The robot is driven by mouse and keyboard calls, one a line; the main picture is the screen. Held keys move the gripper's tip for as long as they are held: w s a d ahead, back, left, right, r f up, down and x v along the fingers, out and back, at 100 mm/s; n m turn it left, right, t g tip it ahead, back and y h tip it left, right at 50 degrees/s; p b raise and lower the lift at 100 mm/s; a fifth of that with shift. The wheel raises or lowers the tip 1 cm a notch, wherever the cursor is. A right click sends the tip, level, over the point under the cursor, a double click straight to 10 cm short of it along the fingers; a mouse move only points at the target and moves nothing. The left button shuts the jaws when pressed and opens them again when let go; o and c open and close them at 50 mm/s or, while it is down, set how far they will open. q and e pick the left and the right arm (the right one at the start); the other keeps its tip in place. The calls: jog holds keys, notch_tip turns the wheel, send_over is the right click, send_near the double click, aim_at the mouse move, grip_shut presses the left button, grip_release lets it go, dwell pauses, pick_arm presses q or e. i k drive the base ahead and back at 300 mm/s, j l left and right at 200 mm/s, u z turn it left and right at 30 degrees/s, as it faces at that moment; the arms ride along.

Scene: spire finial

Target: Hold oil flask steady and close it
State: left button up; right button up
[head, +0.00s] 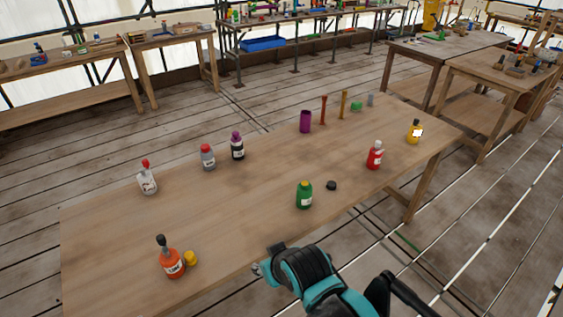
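Several small bottles stand upright on the wooden table, and I cannot tell which one is the oil flask. A green bottle (304,196) stands right of centre, with a small black cap (331,185) lying beside it. An orange bottle (171,262) with a dark top stands at the front left, with a yellow cap (190,257) beside it. My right gripper (266,262) is at the table's front edge, below and left of the green bottle and apart from all bottles. Its fingers are mostly hidden, so its opening is unclear. My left gripper is not in view.
A white bottle (147,180), a grey bottle (208,158) and a black bottle (237,147) stand at the left. A red bottle (374,157) and a yellow bottle (414,132) stand at the right. A purple cylinder (305,122) stands at the back. The table's middle is clear.

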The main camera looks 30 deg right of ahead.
aim_at(304, 189)
jog(key=z, duration=1.2)
